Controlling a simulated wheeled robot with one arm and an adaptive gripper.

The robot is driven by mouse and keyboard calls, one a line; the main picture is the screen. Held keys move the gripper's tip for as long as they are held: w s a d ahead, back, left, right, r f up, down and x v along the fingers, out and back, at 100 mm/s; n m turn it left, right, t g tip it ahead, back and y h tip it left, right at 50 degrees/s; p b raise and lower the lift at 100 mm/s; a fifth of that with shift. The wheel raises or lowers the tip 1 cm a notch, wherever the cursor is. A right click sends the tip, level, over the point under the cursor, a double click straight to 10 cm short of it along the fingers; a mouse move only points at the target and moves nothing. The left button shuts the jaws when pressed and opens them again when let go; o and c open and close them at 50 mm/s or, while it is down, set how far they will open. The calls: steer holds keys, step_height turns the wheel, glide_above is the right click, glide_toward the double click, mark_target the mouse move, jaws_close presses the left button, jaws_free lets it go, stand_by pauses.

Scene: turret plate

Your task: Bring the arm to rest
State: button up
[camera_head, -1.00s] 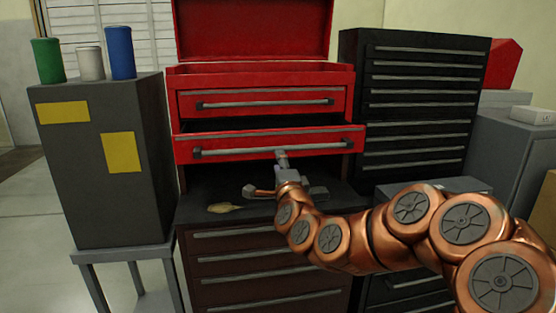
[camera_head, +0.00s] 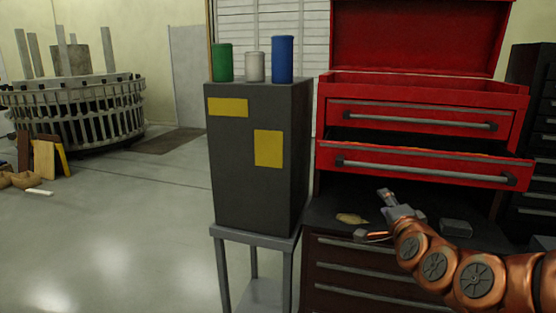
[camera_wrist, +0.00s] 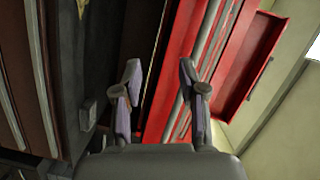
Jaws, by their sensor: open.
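My gripper (camera_head: 371,214) is in front of the red tool chest, below the front of its lower drawer. In the wrist view its two fingers (camera_wrist: 160,68) stand wide apart with nothing between them. My copper-coloured arm reaches in from the lower right of the head view, bent and held out in front of the cabinet. The lower red drawer (camera_head: 430,168) is pulled out, and its grey handle bar is apart from the gripper. In the wrist view the red drawer front (camera_wrist: 172,85) lies beyond the fingers.
A tan object (camera_head: 352,219) and a grey box (camera_head: 456,228) lie on the dark cabinet top. A dark box (camera_head: 232,165) on a grey stand (camera_head: 252,238) carries green, white and blue cans. Open floor (camera_head: 120,240) lies left, with a large ring structure (camera_head: 75,110) behind.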

steer(key=s+a+f+n+g+y+p, duration=0.25)
steer(key=s+a+f+n+g, duration=0.75)
steer(key=s, duration=0.5)
steer(key=s+f+n+g+h+p, duration=0.1)
steer(key=s+n+g, duration=0.4)
steer(key=s, duration=2.1)
steer(key=g+p, duration=0.1)
steer(key=g, duration=0.3)
steer(key=shift+s+d+f, duration=0.25)
steer(key=shift+f, duration=0.1)
steer(key=shift+h, duration=0.25)
